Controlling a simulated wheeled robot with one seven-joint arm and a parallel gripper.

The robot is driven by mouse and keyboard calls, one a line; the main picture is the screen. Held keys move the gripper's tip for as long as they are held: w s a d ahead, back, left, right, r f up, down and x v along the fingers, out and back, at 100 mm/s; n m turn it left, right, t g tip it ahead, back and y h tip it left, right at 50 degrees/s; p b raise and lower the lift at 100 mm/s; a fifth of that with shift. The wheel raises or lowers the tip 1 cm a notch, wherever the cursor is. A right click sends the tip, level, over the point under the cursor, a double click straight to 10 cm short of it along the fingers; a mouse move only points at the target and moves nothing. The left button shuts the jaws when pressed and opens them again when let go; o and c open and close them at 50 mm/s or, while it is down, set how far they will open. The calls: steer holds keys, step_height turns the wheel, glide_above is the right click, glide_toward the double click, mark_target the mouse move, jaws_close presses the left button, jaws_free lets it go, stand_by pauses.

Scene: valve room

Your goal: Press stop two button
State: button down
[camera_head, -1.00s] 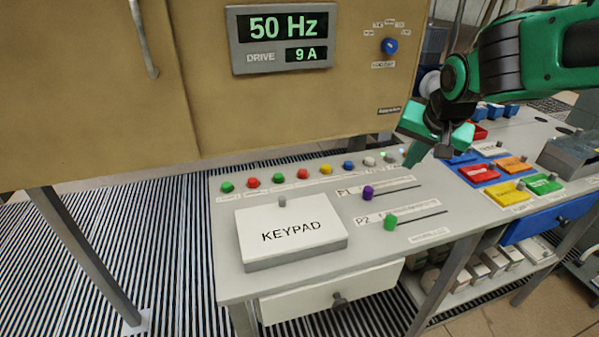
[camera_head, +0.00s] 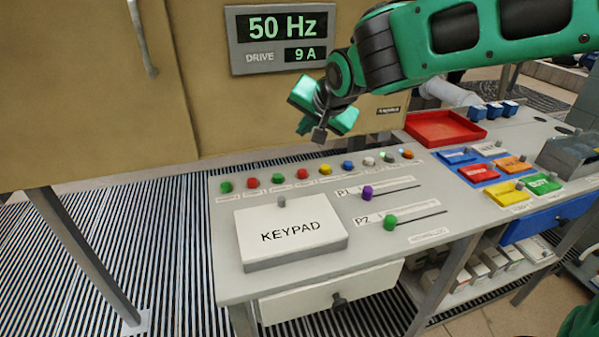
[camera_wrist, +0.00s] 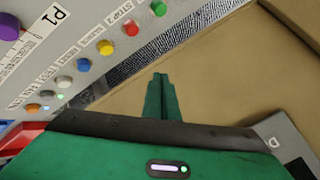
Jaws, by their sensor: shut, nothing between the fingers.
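A row of coloured buttons runs along the panel's back edge. The second red button from the left (camera_head: 303,174) appears to be stop two; the small label beside it in the wrist view looks like an upside-down STOP 2. In the wrist view this red button (camera_wrist: 130,28) sits between a yellow and a green button. My gripper (camera_head: 302,129) is shut and empty, and appears above the row in the head view, in front of the cabinet. In the wrist view its fingertips (camera_wrist: 160,78) are together and apart from the red button in the picture.
A yellow button (camera_head: 325,169) and a green button (camera_head: 278,179) flank the red one. The keypad box (camera_head: 291,230) and two sliders, purple (camera_head: 367,192) and green (camera_head: 390,223), lie nearer. The cabinet (camera_head: 90,90) rises behind. A red tray (camera_head: 445,128) is at right.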

glide_above(304, 176)
steer(key=shift+f, duration=4.4)
steer(key=shift+f, duration=0.1)
steer(key=shift+f, duration=0.3)
steer(key=shift+f, duration=0.45)
steer(key=shift+r, duration=0.9)
step_height(304, 176, up, 5)
